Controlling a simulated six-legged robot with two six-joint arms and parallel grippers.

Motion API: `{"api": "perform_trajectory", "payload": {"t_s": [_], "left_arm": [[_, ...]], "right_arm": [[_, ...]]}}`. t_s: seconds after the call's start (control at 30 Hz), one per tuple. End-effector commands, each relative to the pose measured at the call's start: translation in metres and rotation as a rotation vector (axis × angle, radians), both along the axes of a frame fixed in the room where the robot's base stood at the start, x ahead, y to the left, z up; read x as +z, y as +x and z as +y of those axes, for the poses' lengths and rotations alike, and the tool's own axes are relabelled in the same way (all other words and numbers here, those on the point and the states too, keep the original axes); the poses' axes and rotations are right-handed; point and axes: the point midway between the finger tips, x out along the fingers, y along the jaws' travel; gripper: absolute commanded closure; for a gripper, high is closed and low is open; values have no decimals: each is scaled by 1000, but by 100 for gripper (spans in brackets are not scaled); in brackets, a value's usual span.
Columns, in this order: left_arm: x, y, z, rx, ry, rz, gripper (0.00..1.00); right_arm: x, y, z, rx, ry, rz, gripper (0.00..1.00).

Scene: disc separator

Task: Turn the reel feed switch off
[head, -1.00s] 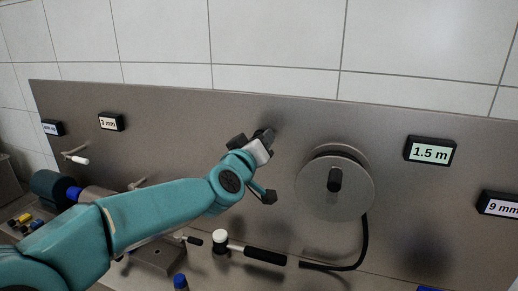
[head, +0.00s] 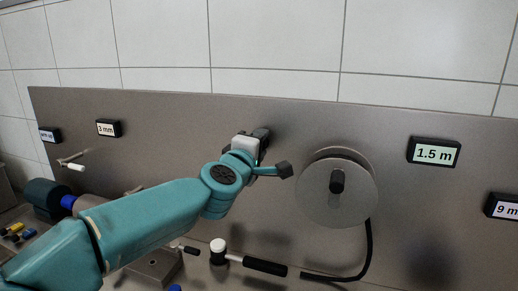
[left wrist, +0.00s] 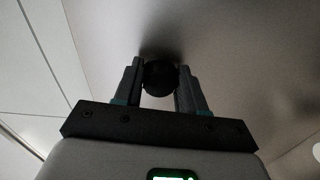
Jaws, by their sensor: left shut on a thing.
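My left gripper (head: 262,134) is at the grey panel, left of the reel and a little above it. In the left wrist view its two fingers (left wrist: 159,88) stand on either side of a dark round knob (left wrist: 158,77) and are shut on it. I take this knob to be the reel feed switch; no label or mark on it can be read. In the head view the knob is hidden behind my gripper and wrist. My right gripper is not in view.
The grey reel (head: 330,200) with a black centre knob is right of my gripper, with a black cable below it. Displays read "1.5 m" (head: 434,152) and "3 mm" (head: 108,128). A white-headed hammer (head: 250,262) lies below. The panel between gripper and "1.5 m" display is clear above the reel.

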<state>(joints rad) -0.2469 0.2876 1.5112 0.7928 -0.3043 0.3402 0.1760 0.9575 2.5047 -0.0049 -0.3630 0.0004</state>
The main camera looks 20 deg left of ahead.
Motion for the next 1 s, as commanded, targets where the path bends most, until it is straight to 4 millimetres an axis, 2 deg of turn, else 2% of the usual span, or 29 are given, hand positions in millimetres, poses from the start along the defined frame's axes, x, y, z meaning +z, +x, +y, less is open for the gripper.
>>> {"api": "perform_trajectory", "payload": {"t_s": [0.3,0.83,0.87,0.9,0.93,1.0], "left_arm": [[-3,0,-2,-5,-110,10,91],[-3,0,-3,-6,-130,12,91],[-3,0,-3,-6,-130,12,58],[-3,0,-3,-6,-130,12,44],[-3,0,-3,-5,-130,11,36],[-2,0,-2,-4,-129,10,36]], "right_arm": [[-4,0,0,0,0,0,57],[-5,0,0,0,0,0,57],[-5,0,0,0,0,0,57],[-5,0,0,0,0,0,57],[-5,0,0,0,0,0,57],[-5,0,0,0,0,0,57]]}}
